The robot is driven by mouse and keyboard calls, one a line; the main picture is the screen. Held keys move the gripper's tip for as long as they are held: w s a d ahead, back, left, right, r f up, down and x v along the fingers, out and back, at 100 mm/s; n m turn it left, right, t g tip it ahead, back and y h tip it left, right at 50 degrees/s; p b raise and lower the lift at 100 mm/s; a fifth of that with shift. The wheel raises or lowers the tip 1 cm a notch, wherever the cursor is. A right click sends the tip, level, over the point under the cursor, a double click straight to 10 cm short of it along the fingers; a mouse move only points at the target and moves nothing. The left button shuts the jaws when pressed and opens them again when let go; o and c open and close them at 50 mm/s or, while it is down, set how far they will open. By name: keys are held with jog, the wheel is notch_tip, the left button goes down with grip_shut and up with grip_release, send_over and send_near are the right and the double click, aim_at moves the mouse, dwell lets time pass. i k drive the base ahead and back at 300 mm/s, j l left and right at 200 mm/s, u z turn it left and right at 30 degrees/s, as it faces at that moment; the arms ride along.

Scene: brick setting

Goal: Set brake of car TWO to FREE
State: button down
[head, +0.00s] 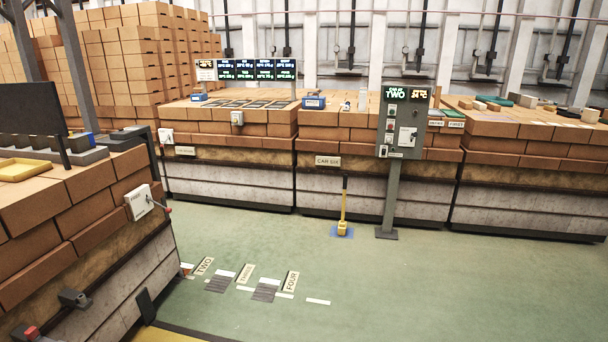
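No brake in view is readably marked as car TWO's. A white box with a small lever (140,202) is fixed to the end of the near brick-loaded car (70,225) at left; its lettering is too small to read and the lever points right. Another white box (166,136) is on the left end of the back car (230,178). A grey control post (402,125) has a screen reading TWO, with switches below. A yellow floor lever (343,215) with a black handle stands nearly upright on a blue pad. My gripper is not in view.
Floor plates read TWO (204,266), THREE (245,273) and FOUR (291,281), beside white marks. The middle car carries a CAR SIX plate (328,161). Green floor (420,285) is clear at centre and right. Brick stacks (140,60) rise at back left.

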aim_at(168, 210)
jog(key=i+z, duration=0.15)
jog(key=i, duration=1.65)
jog(key=i+u, duration=0.3)
jog(key=i, duration=0.25)
jog(key=i+l+u, duration=0.1)
jog(key=i+u, duration=0.2)
jog(key=i, duration=0.3)
jog(key=i+l+u, duration=0.35)
jog(key=i, duration=0.2)
jog(key=i+j+u, duration=0.1)
jog(key=i+u, duration=0.65)
jog(key=u, duration=0.15)
jog(key=i+l+u, duration=0.15)
jog(key=i+u, duration=0.3)
